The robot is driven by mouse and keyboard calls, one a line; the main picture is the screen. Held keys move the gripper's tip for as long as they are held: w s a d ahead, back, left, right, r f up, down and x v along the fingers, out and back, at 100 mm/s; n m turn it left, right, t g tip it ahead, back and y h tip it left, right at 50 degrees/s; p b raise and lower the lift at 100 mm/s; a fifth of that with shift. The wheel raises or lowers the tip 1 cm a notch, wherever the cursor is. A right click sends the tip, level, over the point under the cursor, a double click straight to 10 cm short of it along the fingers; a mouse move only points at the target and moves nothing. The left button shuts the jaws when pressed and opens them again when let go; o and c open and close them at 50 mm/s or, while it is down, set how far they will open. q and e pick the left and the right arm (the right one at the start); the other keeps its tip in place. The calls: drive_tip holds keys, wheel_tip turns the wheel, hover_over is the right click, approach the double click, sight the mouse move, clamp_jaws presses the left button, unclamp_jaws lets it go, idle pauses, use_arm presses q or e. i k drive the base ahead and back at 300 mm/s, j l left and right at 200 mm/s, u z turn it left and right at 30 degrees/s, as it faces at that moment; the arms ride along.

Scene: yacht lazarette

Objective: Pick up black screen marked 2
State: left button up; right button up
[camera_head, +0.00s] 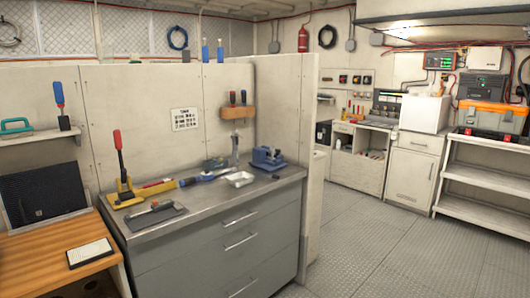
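A flat black screen (50,187) stands tilted back at the far left, on a wooden bench top (40,240). Its left edge is close to the picture edge. A small mark shows low on its face, but it is too small to read as a number. Neither of my grippers is in view.
A white-topped black pad (90,253) lies in front of the screen. The adjoining grey workbench (150,233) holds a red-handled tool (118,150), a trowel-like tool (156,214) and a blue vise (267,158). A shelf (40,137) is above the screen. Open floor (390,250) lies right.

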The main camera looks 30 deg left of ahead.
sight(31, 197)
drive_tip(key=u, duration=2.45)
drive_tip(key=i+l+z, duration=0.1)
drive_tip(key=i, duration=0.25)
drive_tip(key=l, duration=0.1)
